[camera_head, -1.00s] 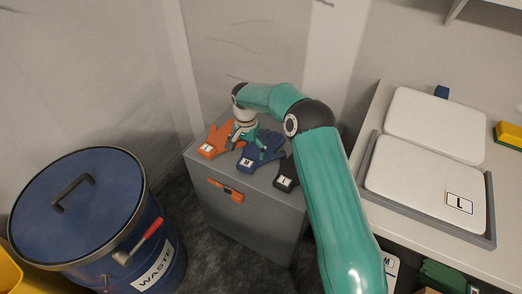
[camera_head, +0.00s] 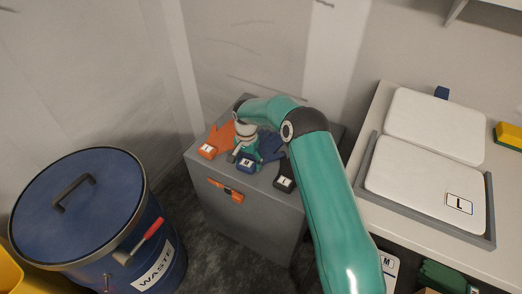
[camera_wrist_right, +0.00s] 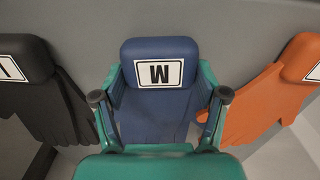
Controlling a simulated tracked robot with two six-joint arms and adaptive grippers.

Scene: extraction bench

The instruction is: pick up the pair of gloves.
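Three pairs of gloves lie in a row on top of the grey cabinet: orange (camera_head: 218,140), blue (camera_head: 268,148) and black (camera_head: 284,178). Each has a white label on its cuff. The wrist view shows the blue gloves (camera_wrist_right: 157,112) in the middle, with an upside-down M on the cuff, the black gloves (camera_wrist_right: 45,95) at left and the orange gloves (camera_wrist_right: 262,105) at right. My right gripper (camera_wrist_right: 160,97) is open, with one finger on each side of the blue gloves and their cuff ahead of it. My left gripper is out of view.
The grey cabinet (camera_head: 250,215) has an orange-and-black latch on its front. A blue waste drum (camera_head: 115,180) with a red lever stands at left. At right, a table holds a grey tray (camera_head: 488,215) with white packages. A wall is close behind the cabinet.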

